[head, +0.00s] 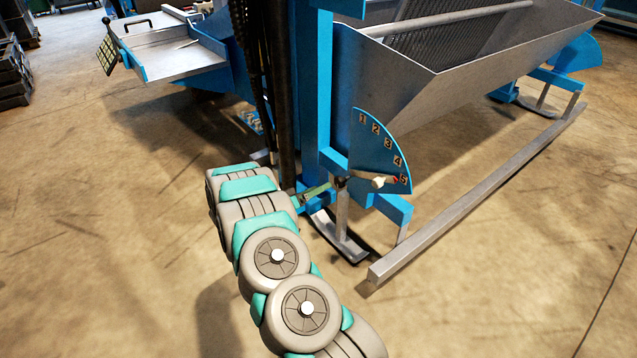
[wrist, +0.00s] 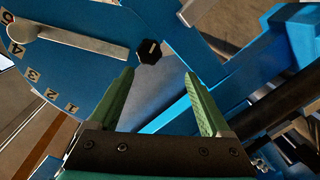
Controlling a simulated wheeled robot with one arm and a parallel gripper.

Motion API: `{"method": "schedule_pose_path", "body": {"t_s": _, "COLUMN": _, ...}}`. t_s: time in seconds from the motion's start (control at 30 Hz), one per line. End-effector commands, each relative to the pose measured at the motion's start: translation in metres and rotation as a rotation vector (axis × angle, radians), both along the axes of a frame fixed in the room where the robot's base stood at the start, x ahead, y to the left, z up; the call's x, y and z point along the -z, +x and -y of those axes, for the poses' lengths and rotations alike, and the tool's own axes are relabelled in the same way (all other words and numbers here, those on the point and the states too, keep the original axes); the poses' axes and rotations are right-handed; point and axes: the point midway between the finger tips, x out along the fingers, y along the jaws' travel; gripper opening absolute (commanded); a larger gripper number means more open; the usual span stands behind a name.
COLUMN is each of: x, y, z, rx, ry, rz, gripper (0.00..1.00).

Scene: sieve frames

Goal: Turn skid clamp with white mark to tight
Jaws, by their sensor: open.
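The skid clamp is a small black faceted knob (wrist: 148,54) with a short white mark on its face. In the wrist view it sits at the upper middle, beyond and between my fingertips, with the white mark slanted. My gripper (wrist: 159,76) has two green fingers spread apart with nothing between them. It stops short of the knob, and no contact shows. In the head view my gripper (head: 318,191) reaches the knob (head: 340,183) from the left, at the foot of the blue upright. The mark cannot be made out there.
A blue quadrant plate (head: 373,146) numbered 1 to 5 stands beside the knob. A metal skid (head: 345,247) lies below. Blue beams (wrist: 225,80) crowd the wrist view's right. Floor at left is open.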

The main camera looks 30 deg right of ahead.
Motion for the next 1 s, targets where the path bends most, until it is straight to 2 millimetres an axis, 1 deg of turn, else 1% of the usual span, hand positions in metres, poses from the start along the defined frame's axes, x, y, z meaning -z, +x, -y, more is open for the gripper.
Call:
{"method": "schedule_pose_path", "body": {"t_s": 0.03, "x": 0.003, "y": -0.01, "z": 0.005, "rx": 0.029, "ry": -0.033, "rz": -0.021, "gripper": 0.82}}
{"method": "schedule_pose_path", "body": {"t_s": 0.1, "x": 0.004, "y": -0.018, "z": 0.008, "rx": 0.058, "ry": -0.063, "rz": -0.04, "gripper": 0.82}}
{"method": "schedule_pose_path", "body": {"t_s": 0.23, "x": 0.003, "y": -0.026, "z": 0.014, "rx": 0.083, "ry": -0.087, "rz": -0.054, "gripper": 0.82}}
{"method": "schedule_pose_path", "body": {"t_s": 0.37, "x": 0.003, "y": -0.026, "z": 0.028, "rx": 0.085, "ry": -0.087, "rz": -0.056, "gripper": 0.82}}
{"method": "schedule_pose_path", "body": {"t_s": 0.6, "x": 0.004, "y": -0.024, "z": 0.065, "rx": 0.085, "ry": -0.087, "rz": -0.057, "gripper": 0.82}}
{"method": "schedule_pose_path", "body": {"t_s": 0.7, "x": 0.004, "y": -0.022, "z": 0.077, "rx": 0.082, "ry": -0.087, "rz": -0.055, "gripper": 0.82}}
{"method": "schedule_pose_path", "body": {"t_s": 0.83, "x": 0.004, "y": -0.021, "z": 0.086, "rx": 0.081, "ry": -0.086, "rz": -0.055, "gripper": 0.82}}
{"method": "schedule_pose_path", "body": {"t_s": 1.0, "x": 0.004, "y": -0.02, "z": 0.089, "rx": 0.079, "ry": -0.085, "rz": -0.054, "gripper": 0.82}}
